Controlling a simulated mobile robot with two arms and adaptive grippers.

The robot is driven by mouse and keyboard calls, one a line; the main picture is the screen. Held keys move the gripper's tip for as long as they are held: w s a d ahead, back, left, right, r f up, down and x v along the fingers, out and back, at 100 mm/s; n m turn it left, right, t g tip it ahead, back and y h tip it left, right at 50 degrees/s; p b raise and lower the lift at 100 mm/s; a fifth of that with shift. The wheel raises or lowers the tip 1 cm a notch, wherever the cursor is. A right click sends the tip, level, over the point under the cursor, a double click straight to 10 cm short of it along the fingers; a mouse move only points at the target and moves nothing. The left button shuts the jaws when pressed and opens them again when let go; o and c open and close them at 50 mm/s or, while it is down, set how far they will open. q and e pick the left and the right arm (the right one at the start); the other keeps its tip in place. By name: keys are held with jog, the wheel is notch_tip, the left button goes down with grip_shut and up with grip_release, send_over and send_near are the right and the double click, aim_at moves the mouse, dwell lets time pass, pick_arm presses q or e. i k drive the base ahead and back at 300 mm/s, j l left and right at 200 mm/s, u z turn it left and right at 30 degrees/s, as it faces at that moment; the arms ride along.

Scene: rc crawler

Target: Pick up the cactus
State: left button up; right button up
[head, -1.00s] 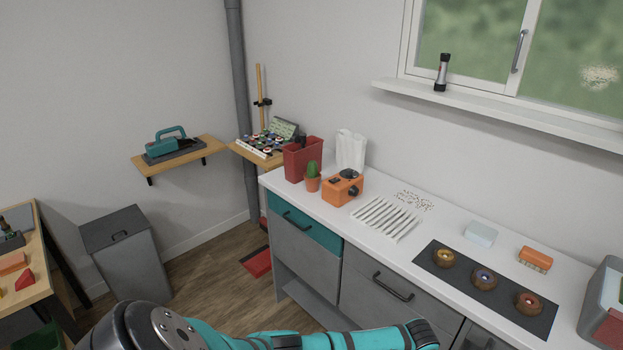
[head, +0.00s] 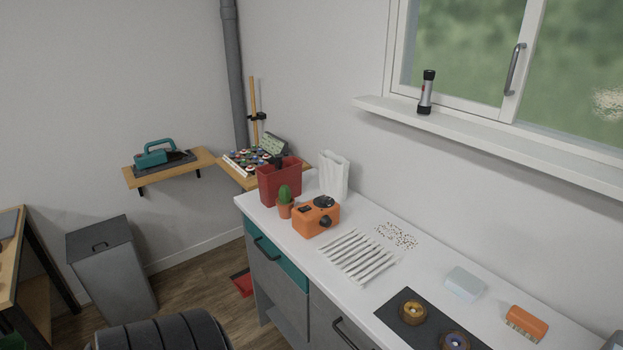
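The cactus (head: 284,194) is small and green and stands upright in an orange-brown pot (head: 285,211). It is near the far left end of the white counter, in front of a red container (head: 268,186) and just left of an orange device (head: 316,217) with black knobs. Neither of my grippers shows in the head view. A dark ribbed part of my own arm shows at the bottom edge.
White strips (head: 357,256) lie on the counter right of the orange device. Behind stand a white paper bag (head: 334,174) and a wall. A dark mat (head: 388,312) holds round items. A grey bin (head: 112,268) stands on the floor at left.

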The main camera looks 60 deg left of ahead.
aim_at(286, 202)
jog(key=u, duration=0.4)
jog(key=i+l+u, duration=0.1)
jog(key=u, duration=0.35)
jog(key=i+u, duration=0.1)
jog(key=u, duration=0.3)
jog(key=l+u, duration=0.1)
jog(key=u, duration=0.35)
jog(key=l+u, duration=0.1)
jog(key=u, duration=0.3)
jog(key=i+z, duration=0.1)
jog(key=z, duration=0.3)
jog(key=i+j+z, duration=0.65)
jog(key=j+z, duration=0.2)
jog(key=j, duration=0.1)
